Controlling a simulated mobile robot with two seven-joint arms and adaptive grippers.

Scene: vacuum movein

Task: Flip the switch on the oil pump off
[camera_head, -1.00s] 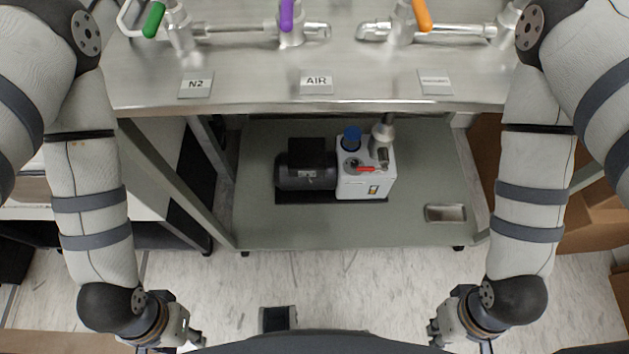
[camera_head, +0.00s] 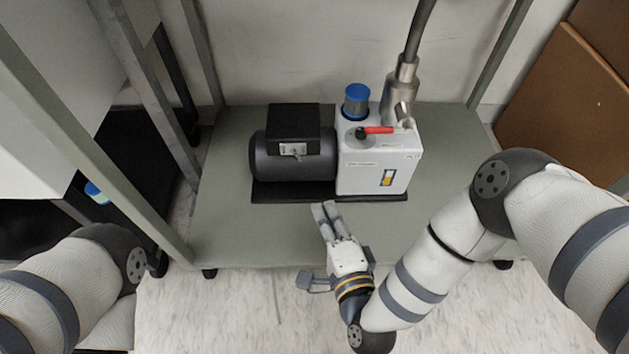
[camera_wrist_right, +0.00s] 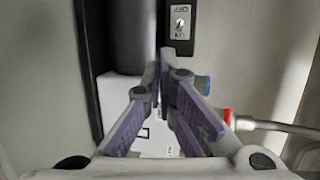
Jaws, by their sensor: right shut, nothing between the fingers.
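The oil pump has a black motor (camera_head: 290,165) on the left and a white body (camera_head: 375,165) on the right, on the lower shelf. Its switch (camera_head: 293,149) is on a small grey plate on the front of the black box above the motor. My right gripper (camera_head: 326,207) is in front of the pump and below the switch, shut and empty, with its fingers pointing toward the pump. In the right wrist view the switch (camera_wrist_right: 180,22) shows just beyond the shut fingertips (camera_wrist_right: 165,52), apart from them. Its lever position is too small to tell surely. My left gripper is out of view.
The green-grey shelf (camera_head: 225,225) has bare room around the pump. Cart legs (camera_head: 150,140) stand at the left. A red-handled valve (camera_head: 377,130), a blue cap (camera_head: 356,92) and a metal pipe (camera_head: 400,92) rise from the white body. Brown boxes (camera_head: 560,100) stand at the right.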

